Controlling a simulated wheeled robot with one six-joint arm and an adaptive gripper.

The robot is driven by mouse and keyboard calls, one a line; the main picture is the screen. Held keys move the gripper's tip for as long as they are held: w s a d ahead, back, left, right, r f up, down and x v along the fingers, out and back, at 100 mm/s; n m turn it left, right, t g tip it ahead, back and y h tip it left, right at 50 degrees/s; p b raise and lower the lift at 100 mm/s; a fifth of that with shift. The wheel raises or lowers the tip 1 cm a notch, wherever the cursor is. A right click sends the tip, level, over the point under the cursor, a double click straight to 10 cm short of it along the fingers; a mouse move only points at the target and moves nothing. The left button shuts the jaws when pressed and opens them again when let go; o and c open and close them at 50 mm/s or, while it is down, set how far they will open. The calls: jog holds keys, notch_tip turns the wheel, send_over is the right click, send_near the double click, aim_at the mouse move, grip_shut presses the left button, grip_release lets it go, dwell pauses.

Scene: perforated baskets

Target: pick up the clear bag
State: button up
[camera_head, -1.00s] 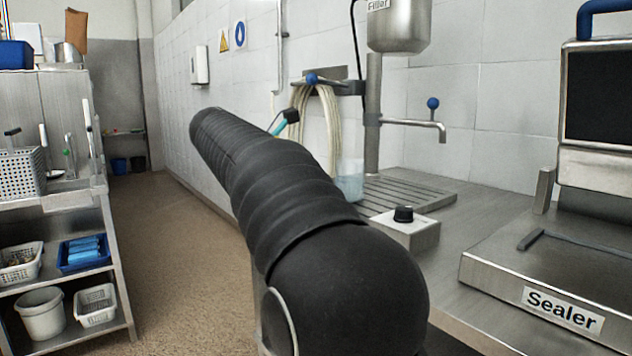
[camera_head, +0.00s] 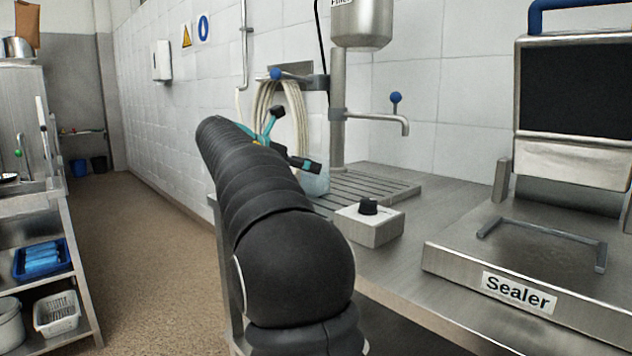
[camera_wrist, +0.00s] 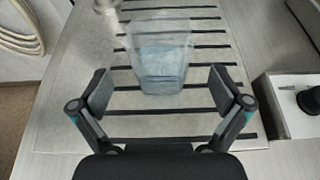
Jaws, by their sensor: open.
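The clear bag (camera_wrist: 160,62) stands upright on the slatted drain grate (camera_wrist: 205,125), with pale blue liquid in its lower part. In the wrist view my gripper (camera_wrist: 160,90) is open. Its two fingers are spread to the left and right of the bag's lower end, a little short of it and not visibly touching it. In the head view the bag (camera_head: 316,183) shows only partly behind my gripper (camera_head: 284,144), which hides much of it.
A control box with a black knob (camera_head: 370,222) stands right of the grate. The filler spout (camera_head: 375,118) and its post rise behind. A coiled hose (camera_head: 292,105) hangs on the wall. The sealer (camera_head: 535,290) is at the right, a shelf rack (camera_head: 62,235) at the left.

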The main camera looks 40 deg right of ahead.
jog(key=x, duration=0.5)
jog(key=shift+c, duration=0.3)
jog(key=c, duration=1.3)
jog(key=shift+r, duration=0.1)
